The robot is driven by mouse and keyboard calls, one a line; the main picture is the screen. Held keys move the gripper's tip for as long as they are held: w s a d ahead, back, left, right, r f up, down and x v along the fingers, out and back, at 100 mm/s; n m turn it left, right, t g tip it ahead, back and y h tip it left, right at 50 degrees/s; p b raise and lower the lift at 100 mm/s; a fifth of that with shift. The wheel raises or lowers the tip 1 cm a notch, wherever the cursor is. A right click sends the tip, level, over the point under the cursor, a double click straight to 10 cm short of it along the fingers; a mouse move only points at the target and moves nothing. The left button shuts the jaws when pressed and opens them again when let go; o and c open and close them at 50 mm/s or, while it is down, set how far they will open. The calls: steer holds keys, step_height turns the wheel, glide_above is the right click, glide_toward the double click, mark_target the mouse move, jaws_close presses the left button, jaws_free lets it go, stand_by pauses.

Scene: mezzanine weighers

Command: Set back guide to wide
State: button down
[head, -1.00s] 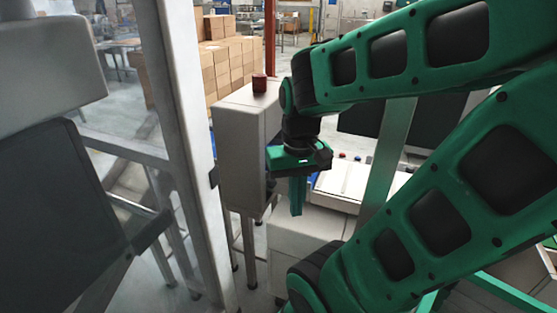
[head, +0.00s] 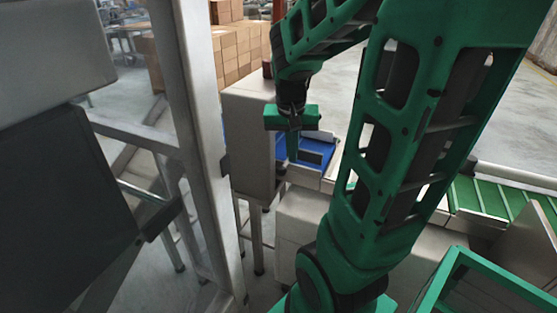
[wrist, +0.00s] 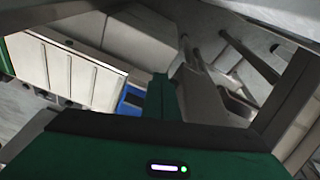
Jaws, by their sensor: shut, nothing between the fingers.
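My gripper (head: 292,160) points down with its fingers shut and empty, in front of the blue belt (head: 319,147) beside the grey cabinet. In the wrist view its closed green fingers (wrist: 161,97) show at the centre. A grey upright plate (head: 322,134) stands along the far side of the belt, and a darker low plate (head: 313,157) along the near side. My arm and fingers hide part of the belt, and I cannot tell whether the fingers touch either plate. In the wrist view only a small blue patch (wrist: 131,98) shows beside the fingers.
The grey cabinet (head: 248,145) stands close left of my gripper. A metal-framed clear panel (head: 197,130) rises further left. Stacked cartons (head: 240,55) stand behind on open floor.

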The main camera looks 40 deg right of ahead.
steer(key=m+t+h, duration=0.1)
steer(key=m, duration=0.1)
glide_above(283, 166)
steer(key=s+a, duration=0.1)
steer(key=a, duration=0.1)
step_height(283, 166, down, 2)
steer(key=shift+a, duration=0.15)
steer(key=shift+f, duration=0.1)
steer(key=x, duration=1)
steer(key=shift+s, duration=0.15)
